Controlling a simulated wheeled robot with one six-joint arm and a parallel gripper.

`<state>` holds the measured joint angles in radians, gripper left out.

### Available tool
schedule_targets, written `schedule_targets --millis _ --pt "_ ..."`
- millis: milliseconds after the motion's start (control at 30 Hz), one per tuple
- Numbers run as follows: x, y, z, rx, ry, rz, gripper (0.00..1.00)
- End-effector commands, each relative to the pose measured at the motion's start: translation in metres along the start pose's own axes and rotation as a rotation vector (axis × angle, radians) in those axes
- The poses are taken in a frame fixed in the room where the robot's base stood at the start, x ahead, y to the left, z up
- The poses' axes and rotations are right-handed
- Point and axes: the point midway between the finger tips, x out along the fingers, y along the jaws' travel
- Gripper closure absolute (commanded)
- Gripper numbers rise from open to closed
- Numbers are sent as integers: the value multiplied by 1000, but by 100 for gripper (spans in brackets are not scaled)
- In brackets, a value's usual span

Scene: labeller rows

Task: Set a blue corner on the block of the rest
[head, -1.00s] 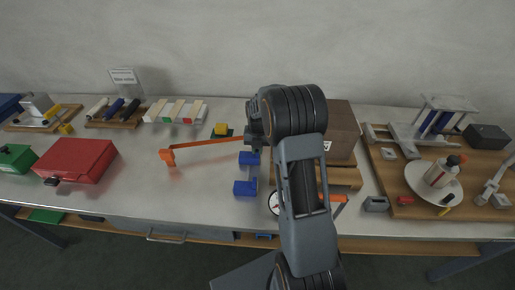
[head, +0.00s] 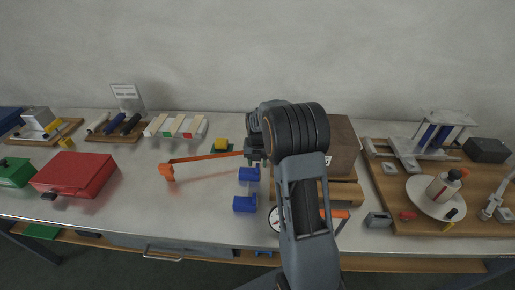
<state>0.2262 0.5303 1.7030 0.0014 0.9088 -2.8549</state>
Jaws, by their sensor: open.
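Two blue pieces, a rear one (head: 249,174) and a front one (head: 244,204), lie on the metal bench in the middle of the head view, one behind the other. They look like short blocks or corners; their exact shape is too small to tell. My gripper (head: 256,156) is just behind the rear blue piece, over the bench and left of a brown box. It is open, and I see nothing held in it; its fingertips are small and partly hidden by my wrist. I cannot tell which thing is the rest; my arm hides part of the bench.
An orange bar (head: 205,157) lies left of my gripper, with a yellow block (head: 222,145) behind it. The brown box (head: 343,145) stands close on the right. A round dial (head: 275,219) is in front. A red case (head: 74,173) is at left; a wooden board (head: 400,222) is at right.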

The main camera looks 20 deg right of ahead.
Motion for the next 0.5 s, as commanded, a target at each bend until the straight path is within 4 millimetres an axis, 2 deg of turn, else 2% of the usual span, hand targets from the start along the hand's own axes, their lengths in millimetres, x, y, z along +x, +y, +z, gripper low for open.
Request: schedule_targets --millis 300,500 --pt "-66 0 0 0 -5 1 56" --pt "-98 0 0 0 -3 1 56"
